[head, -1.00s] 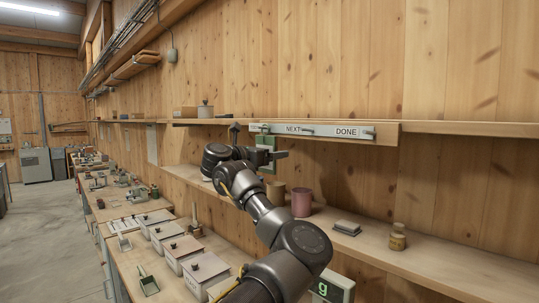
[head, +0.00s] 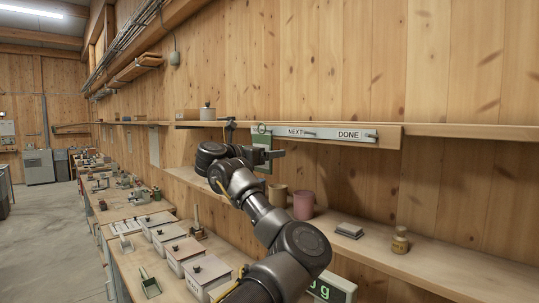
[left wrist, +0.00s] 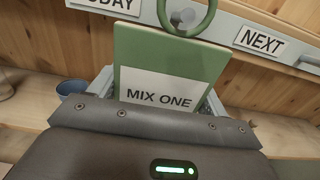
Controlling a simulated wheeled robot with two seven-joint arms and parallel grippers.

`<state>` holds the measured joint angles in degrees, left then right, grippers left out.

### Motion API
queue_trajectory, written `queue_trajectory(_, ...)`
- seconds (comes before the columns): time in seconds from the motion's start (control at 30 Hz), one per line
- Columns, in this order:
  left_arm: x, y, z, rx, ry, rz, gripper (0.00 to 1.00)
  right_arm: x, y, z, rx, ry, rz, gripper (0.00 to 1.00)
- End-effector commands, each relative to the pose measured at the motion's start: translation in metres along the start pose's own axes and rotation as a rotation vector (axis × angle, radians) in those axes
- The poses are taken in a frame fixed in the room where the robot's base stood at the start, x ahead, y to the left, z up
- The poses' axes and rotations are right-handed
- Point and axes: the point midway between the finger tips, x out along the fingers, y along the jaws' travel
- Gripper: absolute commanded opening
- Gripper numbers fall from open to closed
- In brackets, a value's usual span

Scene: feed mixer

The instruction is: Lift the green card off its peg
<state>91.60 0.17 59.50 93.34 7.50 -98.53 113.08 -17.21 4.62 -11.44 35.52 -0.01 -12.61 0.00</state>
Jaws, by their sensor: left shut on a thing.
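The green card (head: 262,141) is upright in front of the left end of the label rail (head: 328,132). In the left wrist view the card (left wrist: 170,60) has a white panel reading MIX ONE and a green ring (left wrist: 187,14) at its top. The ring overlaps the rail between the TODAY and NEXT labels. My right gripper is out of view.
The NEXT peg (head: 309,134) and DONE peg (head: 370,135) look bare. On the lower shelf are a pink cup (head: 303,205), a tan cup (head: 278,195), a grey block (head: 349,230) and a small jar (head: 400,240). Lidded boxes (head: 186,249) stand on the bench below.

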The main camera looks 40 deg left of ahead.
Motion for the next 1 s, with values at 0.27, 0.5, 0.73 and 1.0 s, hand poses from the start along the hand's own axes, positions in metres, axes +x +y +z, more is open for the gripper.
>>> queue_trajectory(0.27, -0.015, 0.000, 0.001, 0.001, 0.000, 0.000, 0.54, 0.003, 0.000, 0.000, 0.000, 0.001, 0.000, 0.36)
queue_trajectory(0.5, -0.026, 0.000, 0.002, 0.000, 0.000, 0.000, 0.54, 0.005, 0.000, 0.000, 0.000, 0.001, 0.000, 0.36)
queue_trajectory(0.73, -0.028, 0.000, 0.002, 0.000, 0.000, -0.001, 0.54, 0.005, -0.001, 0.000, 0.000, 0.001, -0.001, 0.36)
queue_trajectory(1.0, -0.044, 0.001, 0.001, -0.001, 0.000, 0.001, 0.54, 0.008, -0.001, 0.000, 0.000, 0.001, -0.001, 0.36)
